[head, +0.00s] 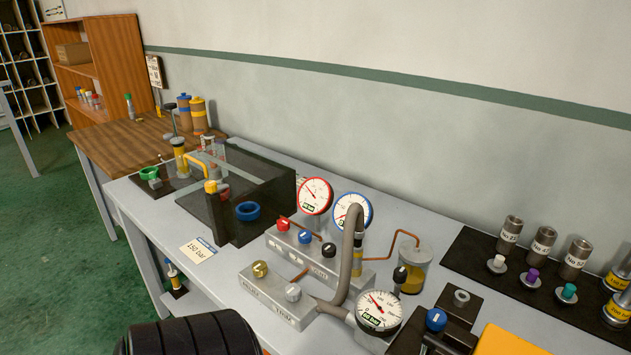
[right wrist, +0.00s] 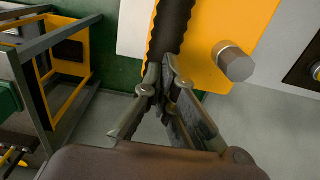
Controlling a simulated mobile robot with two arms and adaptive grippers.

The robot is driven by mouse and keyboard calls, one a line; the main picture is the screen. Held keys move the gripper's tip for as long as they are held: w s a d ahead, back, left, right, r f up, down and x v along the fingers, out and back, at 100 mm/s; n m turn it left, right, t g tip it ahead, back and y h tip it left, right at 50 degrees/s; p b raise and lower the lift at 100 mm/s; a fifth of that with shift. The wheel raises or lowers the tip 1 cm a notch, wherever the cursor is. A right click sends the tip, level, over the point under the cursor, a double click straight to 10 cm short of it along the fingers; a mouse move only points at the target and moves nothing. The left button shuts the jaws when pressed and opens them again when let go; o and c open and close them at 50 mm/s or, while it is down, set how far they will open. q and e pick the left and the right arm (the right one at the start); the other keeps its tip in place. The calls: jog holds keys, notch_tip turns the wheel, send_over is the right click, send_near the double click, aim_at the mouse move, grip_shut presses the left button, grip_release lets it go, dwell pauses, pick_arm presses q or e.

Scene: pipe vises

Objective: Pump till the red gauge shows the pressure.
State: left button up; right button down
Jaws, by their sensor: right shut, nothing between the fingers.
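The red-rimmed gauge (head: 314,195) stands at the back of a grey valve block (head: 316,262). Its needle points to the upper left; its scale is too small to read. A blue-rimmed gauge (head: 353,210) stands to its right. A third, white gauge (head: 378,312) sits lower, by the bent hose (head: 349,245). A card reading 150 bar (head: 198,250) lies on the bench. In the right wrist view, a black ribbed handle (right wrist: 173,28) lies in front of a yellow body (right wrist: 222,70). My right gripper (right wrist: 168,85) is shut and empty, close to the handle's near end. My left gripper is out of view.
A black ribbed part (head: 190,335) fills the bottom edge; I cannot tell what it is. A yellow panel (head: 510,341) is at bottom right. A dark clear-sided box (head: 250,190) and a black mat (head: 480,258) with metal cylinders take up bench room.

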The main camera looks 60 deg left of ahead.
jog(key=r+p, duration=0.1)
jog(key=r, duration=0.1)
jog(key=r+p, duration=0.3)
jog(key=r, duration=0.1)
jog(key=shift+s+a+r, duration=0.1)
jog(key=shift+a+r, duration=0.2)
jog(key=shift+r, duration=0.1)
notch_tip(320, 180, up, 8)
jog(key=a+p, duration=0.2)
jog(key=p, duration=0.3)
jog(key=shift+s+r, duration=0.15)
jog(key=shift+s, duration=0.25)
